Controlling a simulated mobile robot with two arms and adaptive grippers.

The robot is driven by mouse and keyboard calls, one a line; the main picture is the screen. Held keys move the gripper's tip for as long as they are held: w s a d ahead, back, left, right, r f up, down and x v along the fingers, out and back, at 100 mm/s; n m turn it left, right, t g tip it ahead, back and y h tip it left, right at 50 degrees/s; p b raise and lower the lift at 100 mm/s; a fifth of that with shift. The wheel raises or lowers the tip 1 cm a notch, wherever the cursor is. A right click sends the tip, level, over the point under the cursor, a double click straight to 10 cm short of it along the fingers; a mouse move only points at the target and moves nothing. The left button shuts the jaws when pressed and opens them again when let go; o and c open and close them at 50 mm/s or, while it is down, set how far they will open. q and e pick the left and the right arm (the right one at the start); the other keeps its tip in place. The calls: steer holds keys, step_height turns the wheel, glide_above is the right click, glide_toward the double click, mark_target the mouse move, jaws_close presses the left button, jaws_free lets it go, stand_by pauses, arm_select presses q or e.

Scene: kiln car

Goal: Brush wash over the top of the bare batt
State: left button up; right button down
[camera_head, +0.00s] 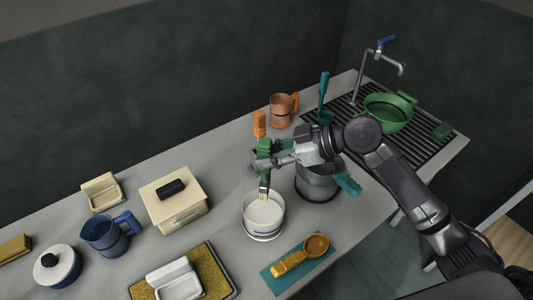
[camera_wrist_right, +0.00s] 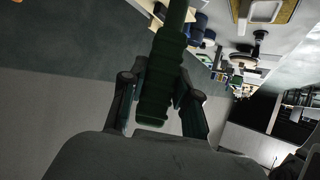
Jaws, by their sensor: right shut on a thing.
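My right gripper (camera_head: 268,160) is shut on the green handle of a brush (camera_head: 264,148). The brush points down, and its pale tip is at the white wash in a round white pot (camera_head: 264,232); I cannot tell how deep it dips. The ribbed green handle (camera_wrist_right: 160,82) also shows between the fingers of my right gripper (camera_wrist_right: 160,108) in the right wrist view. I cannot make out for certain which thing is the bare batt. My left gripper is not in view.
A steel pot (camera_head: 318,186) stands close right of the white pot. A yellow ladle (camera_head: 290,262) lies on a teal mat in front. A cream box (camera_head: 178,215), a blue jug (camera_head: 104,238) and a tray (camera_head: 222,262) are left. A green colander (camera_head: 385,116) is at the sink.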

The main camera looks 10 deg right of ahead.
mark_target(269, 186)
steer(key=shift+w+a, duration=0.1)
steer(key=shift+a, duration=0.1)
steer(key=shift+a+f+b, duration=0.2)
steer(key=shift+f+b, duration=0.3)
steer(key=shift+d+f, duration=0.1)
steer(key=shift+f, duration=0.2)
steer(key=shift+f+b, duration=0.75)
steer(key=shift+b, duration=0.05)
step_height(269, 186, down, 2)
steer(key=shift+b, duration=0.75)
steer(key=shift+f+b, duration=0.55)
steer(key=shift+f, duration=0.1)
step_height(269, 186, down, 3)
steer(key=shift+r+b, duration=0.15)
steer(key=shift+b, duration=0.9)
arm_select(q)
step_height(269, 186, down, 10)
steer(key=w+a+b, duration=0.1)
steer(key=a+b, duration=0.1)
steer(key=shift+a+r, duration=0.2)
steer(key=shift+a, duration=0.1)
arm_select(e)
steer(key=shift+f, duration=1.4)
